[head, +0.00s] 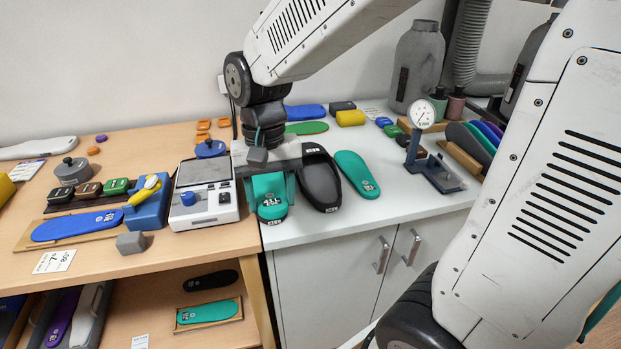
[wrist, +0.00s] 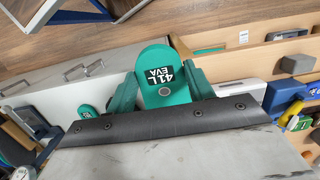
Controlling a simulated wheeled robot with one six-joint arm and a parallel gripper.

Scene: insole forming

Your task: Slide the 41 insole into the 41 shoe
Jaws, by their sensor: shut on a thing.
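The teal insole (head: 270,192) is gripped upright-looking between the fingers of my gripper (head: 268,203), above the left front of the white counter. The wrist view shows its end marked "41 L EVA" (wrist: 161,73) between the two fingers of my gripper (wrist: 162,88). The black shoe (head: 320,182) lies on the counter just right of my gripper, its opening facing up. Its small labels are too small to read for certain. The insole is outside the shoe. In the wrist view the gripper body hides much of the scene, and I cannot make out the shoe there.
Another teal insole (head: 357,174) lies right of the shoe. A white scale-like device (head: 204,194) stands close on the left, on the wooden bench. A dial gauge stand (head: 421,115) is further right. Free counter (head: 400,195) lies between the second insole and the gauge.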

